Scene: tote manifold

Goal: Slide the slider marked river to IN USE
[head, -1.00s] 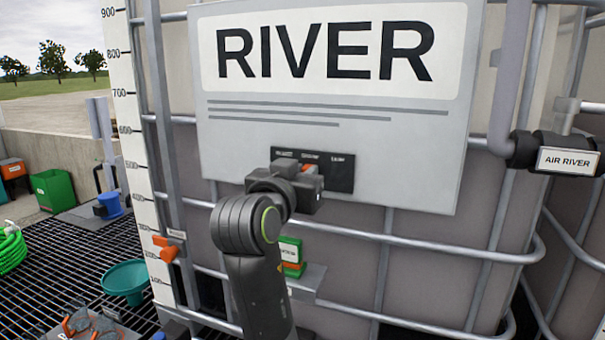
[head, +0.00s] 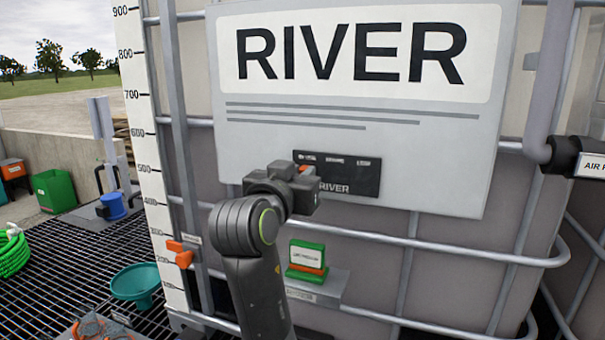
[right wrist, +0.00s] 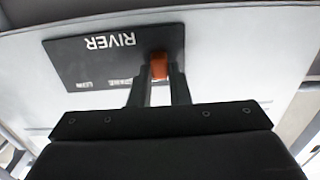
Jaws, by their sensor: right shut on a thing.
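The slider panel (head: 350,178) is a dark plate marked RIVER on the grey sign board (head: 260,130), with several small labels along its top that I cannot read. Its orange slider knob (right wrist: 159,66) is between my right gripper's fingers (right wrist: 157,88) in the right wrist view, where the panel looks upside down. In the head view my right gripper (head: 305,182) is shut on the knob at the panel's left end, under the leftmost label, and mostly hides it. My left gripper is not in view.
The board hangs on a caged tote with metal bars (head: 400,240). Below it, a green and orange block (head: 306,258) stands on a small bracket. An orange valve handle (head: 183,258) is at the left. A pipe marked AIR (head: 575,158) runs at the right.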

